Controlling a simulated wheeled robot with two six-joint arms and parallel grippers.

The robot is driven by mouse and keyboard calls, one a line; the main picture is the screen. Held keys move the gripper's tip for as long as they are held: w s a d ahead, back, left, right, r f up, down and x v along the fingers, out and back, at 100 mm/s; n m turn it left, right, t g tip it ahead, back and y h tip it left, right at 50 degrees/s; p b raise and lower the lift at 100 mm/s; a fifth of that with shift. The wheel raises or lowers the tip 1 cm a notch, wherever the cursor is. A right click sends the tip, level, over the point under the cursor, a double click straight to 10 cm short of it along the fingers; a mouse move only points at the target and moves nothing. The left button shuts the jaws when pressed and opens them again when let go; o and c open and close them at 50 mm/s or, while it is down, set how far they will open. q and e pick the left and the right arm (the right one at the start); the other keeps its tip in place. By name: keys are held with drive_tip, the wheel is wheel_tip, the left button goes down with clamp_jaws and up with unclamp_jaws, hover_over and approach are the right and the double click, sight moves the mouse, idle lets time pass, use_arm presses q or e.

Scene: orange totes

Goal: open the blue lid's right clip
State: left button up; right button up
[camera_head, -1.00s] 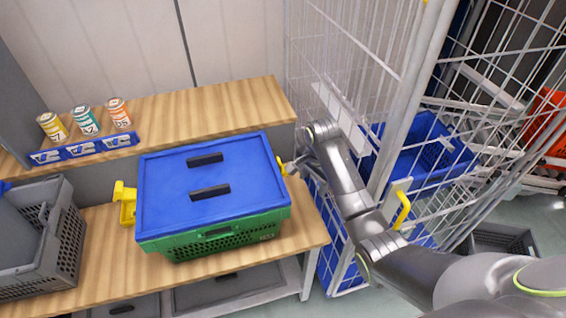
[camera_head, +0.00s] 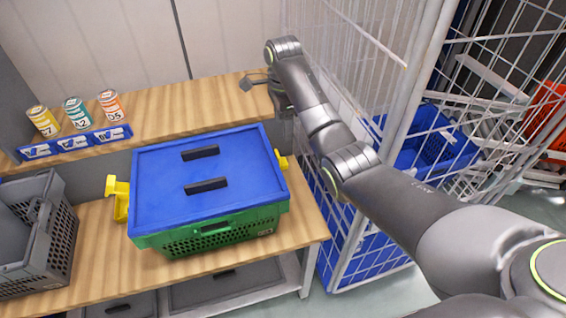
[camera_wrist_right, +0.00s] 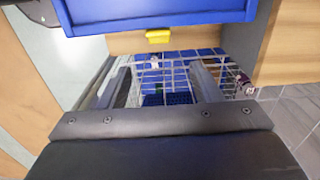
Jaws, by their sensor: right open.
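The blue lid (camera_head: 215,168) with two black handles sits on a green crate (camera_head: 225,234) on the wooden bench. The right yellow clip (camera_head: 281,160) shows at the lid's right edge; it also shows in the right wrist view (camera_wrist_right: 158,37), below the blue lid edge (camera_wrist_right: 165,17). I cannot tell whether it is latched. The left yellow clip (camera_head: 118,198) sticks out on the left side. My right gripper (camera_head: 256,82) is open and empty above the back shelf, behind and apart from the right clip. Its fingers frame empty space in the right wrist view (camera_wrist_right: 163,78). My left gripper is out of view.
A white wire cage (camera_head: 345,75) stands close on the right, with blue totes (camera_head: 430,140) in and behind it. A grey crate (camera_head: 60,235) is at the left. Several cans (camera_head: 76,112) stand on the back shelf (camera_head: 190,108) behind a blue label strip (camera_head: 72,144).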

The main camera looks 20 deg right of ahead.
sight(283, 161)
wheel_tip(283, 161, down, 14)
drive_tip(key=shift+s+r+p, duration=0.1)
drive_tip(key=shift+r+p, duration=0.15)
drive_tip(key=shift+p, duration=0.5)
drive_tip(key=c, duration=1)
